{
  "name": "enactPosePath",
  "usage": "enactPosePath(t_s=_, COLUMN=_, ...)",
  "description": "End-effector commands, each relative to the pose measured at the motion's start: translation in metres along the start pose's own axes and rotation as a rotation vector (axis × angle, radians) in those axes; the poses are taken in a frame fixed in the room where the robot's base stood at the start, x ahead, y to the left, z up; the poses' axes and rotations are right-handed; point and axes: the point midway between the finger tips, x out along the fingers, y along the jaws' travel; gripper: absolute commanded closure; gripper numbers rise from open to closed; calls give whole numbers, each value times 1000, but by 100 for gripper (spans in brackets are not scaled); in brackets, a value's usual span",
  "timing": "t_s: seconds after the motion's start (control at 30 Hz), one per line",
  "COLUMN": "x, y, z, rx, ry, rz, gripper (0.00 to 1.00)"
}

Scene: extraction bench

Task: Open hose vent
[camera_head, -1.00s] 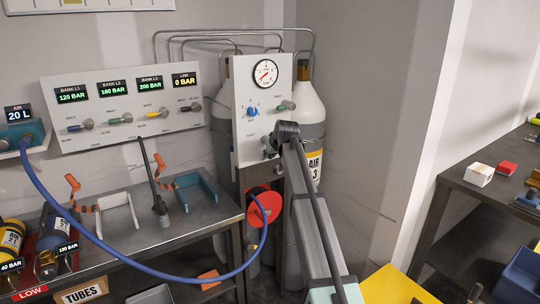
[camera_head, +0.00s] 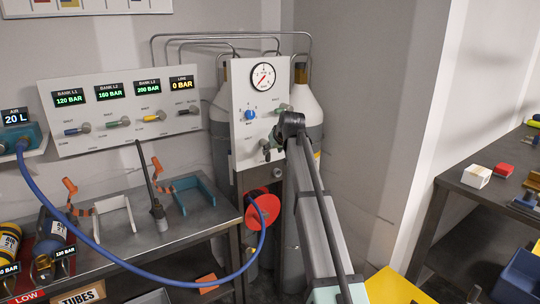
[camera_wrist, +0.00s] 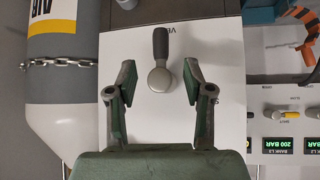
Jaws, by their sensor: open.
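The vent valve (camera_wrist: 160,77) has a round grey hub and a dark handle. It sits on the white panel, beside a partly hidden label of which "VE" shows. In the wrist view the handle points to the top of the picture. My gripper (camera_wrist: 160,82) is open, with one green-padded finger on each side of the hub and a gap on both sides. In the head view my gripper (camera_head: 268,151) is in front of the lower part of the gauge panel (camera_head: 243,150) and hides part of the valve area. The blue hose (camera_head: 84,233) loops down to a red disc (camera_head: 262,211).
A pressure gauge (camera_head: 262,77) and a blue knob (camera_head: 250,115) are higher on the panel. Gas cylinders (camera_head: 307,103) stand behind it. The bank panel (camera_head: 123,107) is at left; its line display (camera_head: 182,84) reads 0 BAR. A chain (camera_wrist: 62,63) crosses a cylinder.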

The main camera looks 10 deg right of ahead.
Motion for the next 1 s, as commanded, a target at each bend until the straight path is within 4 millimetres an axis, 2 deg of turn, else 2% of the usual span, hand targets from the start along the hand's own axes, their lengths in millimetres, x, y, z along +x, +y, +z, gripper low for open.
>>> enactPosePath(t_s=0.1, x=-21, y=0, z=1, rx=0, ry=1, rz=0, gripper=48)
enactPosePath(t_s=0.3, x=-38, y=0, z=1, rx=0, ry=-1, rz=0, gripper=48)
enactPosePath(t_s=0.8, x=-41, y=1, z=1, rx=30, ry=-5, rz=4, gripper=48)
enactPosePath(t_s=0.87, x=-46, y=0, z=16, rx=58, ry=-13, rz=17, gripper=48)
enactPosePath(t_s=0.97, x=-28, y=-2, z=58, rx=91, ry=-58, rz=25, gripper=48)
enactPosePath(t_s=1.0, x=-17, y=-4, z=77, rx=103, ry=-83, rz=27, gripper=48)
